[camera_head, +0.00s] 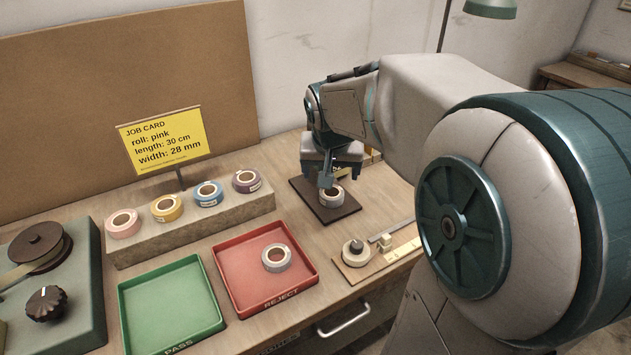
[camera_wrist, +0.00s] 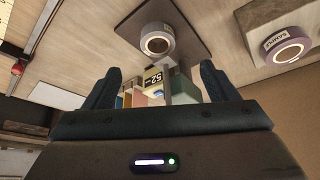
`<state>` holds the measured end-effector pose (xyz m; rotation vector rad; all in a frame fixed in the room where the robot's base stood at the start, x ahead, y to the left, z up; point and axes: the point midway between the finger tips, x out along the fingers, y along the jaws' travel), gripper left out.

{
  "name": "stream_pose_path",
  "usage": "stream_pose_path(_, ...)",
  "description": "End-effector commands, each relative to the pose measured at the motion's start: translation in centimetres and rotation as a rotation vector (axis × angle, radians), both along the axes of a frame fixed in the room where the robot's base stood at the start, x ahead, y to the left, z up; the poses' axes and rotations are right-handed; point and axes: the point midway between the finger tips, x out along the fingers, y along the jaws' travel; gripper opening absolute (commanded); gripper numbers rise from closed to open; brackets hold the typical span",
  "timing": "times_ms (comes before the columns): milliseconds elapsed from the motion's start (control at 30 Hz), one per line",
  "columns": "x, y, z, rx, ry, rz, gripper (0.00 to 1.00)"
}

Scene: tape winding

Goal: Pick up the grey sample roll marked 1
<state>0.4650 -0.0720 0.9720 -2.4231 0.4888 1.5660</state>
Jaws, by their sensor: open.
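A pale grey roll (camera_head: 332,197) sits on a dark square plate (camera_head: 347,205), under my gripper. My gripper (camera_head: 328,180) hides part of it. In the wrist view the roll (camera_wrist: 157,39) lies on the plate, beyond the fingertips, roughly centred between them. My gripper (camera_wrist: 157,85) is open, pointing down, with nothing between its fingers. A second pale grey roll (camera_head: 276,258) lies in the red reject tray (camera_head: 252,301). I cannot read a mark 1 on either grey roll.
Pink (camera_head: 123,223), yellow (camera_head: 166,208), blue (camera_head: 208,193) and purple (camera_head: 246,181) rolls stand on a raised block (camera_head: 190,232). A small display (camera_wrist: 153,79) is by the plate. The green pass tray (camera_head: 171,306) is empty. A knob board (camera_head: 357,262) is in front.

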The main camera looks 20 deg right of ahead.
Motion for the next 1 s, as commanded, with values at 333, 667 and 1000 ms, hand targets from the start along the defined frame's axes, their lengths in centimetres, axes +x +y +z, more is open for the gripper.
stream_pose_path(333,2.1,-0.9,-5.3,0.001,0.004,0.000,0.80)
stream_pose_path(667,3.6,-2.0,-8.0,0.001,0.006,0.001,0.80)
stream_pose_path(1000,4.6,-2.3,-10.1,0.001,0.002,0.002,0.80)
